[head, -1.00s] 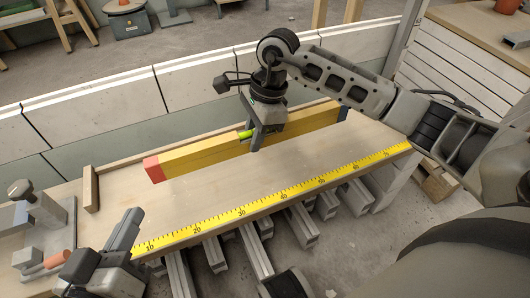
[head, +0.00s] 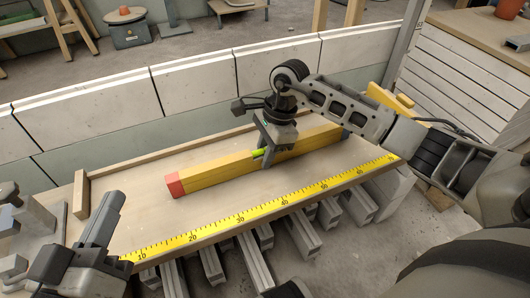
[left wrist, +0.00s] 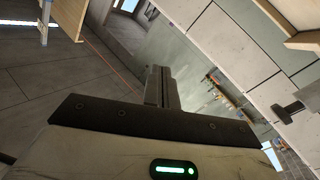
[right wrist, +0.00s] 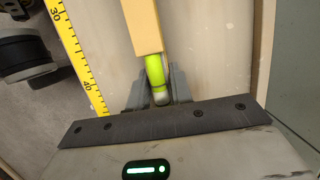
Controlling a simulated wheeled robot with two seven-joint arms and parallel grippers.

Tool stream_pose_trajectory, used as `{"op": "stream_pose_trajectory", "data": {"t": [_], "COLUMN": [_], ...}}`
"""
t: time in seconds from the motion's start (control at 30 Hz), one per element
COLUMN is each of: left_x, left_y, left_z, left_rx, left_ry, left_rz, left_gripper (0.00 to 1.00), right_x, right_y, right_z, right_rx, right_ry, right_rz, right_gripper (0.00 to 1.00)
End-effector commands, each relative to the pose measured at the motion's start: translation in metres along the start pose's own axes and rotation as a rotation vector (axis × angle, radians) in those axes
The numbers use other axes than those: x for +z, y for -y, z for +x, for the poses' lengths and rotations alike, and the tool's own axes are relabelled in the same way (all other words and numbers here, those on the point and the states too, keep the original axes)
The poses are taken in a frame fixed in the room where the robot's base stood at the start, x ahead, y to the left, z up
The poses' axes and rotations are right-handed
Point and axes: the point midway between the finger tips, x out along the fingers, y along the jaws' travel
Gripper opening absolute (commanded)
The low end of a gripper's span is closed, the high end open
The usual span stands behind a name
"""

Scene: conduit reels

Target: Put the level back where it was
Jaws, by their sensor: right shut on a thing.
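The level (head: 222,169) is a long yellow beam with a red end cap, a dark far end and a bright green vial section. My right gripper (head: 265,160) is shut on it around the green section, near its middle. The level lies roughly parallel to the yellow measuring tape (head: 240,219), over the wooden bench top (head: 140,215). I cannot tell whether it touches the wood. The right wrist view shows the green section (right wrist: 155,72) between the fingers. My left gripper (head: 113,205) is at the bench's left end, empty, its fingers together in the left wrist view (left wrist: 160,85).
A low wooden rail (head: 81,194) edges the bench's left end. A grey fixture (head: 35,225) stands at the far left. Grey conduit lengths (head: 250,262) lie below the front edge. A pale block wall (head: 190,90) runs behind. Bare bench lies between level and tape.

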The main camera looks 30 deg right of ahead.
Motion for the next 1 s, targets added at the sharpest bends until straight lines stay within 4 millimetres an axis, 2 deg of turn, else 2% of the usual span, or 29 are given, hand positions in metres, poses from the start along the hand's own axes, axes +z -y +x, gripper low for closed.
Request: {"op": "stream_pose_trajectory", "data": {"t": [0.07,0.1,0.17,0.47,0.57,0.7,1.0], "left_x": [-0.001,-0.002,-0.002,-0.002,-0.003,0.019,0.022], "left_y": [0.001,0.001,0.001,0.000,-0.002,-0.003,0.004], "left_z": [0.001,0.001,0.001,0.001,0.001,-0.010,-0.011], "left_rx": [0.002,0.003,0.003,0.003,0.005,-0.034,-0.080], "left_ry": [-0.011,-0.015,-0.014,-0.011,0.006,0.121,0.179], "left_rz": [0.014,0.019,0.018,0.015,-0.004,-0.133,-0.030], "left_gripper": [0.00,0.00,0.00,0.00,0.00,0.00,0.00], "right_x": [0.000,-0.001,0.000,0.000,0.001,0.001,0.001], "right_y": [0.001,0.000,0.000,0.000,0.001,0.001,0.000], "right_z": [0.001,0.002,0.002,0.000,-0.007,-0.033,-0.096], "right_rx": [-0.002,0.000,0.000,0.000,-0.002,-0.005,-0.002], "right_ry": [0.001,0.000,0.000,0.000,0.000,-0.001,-0.001], "right_rz": [-0.001,0.000,0.000,0.000,0.000,-0.002,0.000], "right_gripper": [0.00,0.27,0.43,0.43,0.43,0.43,0.43]}}
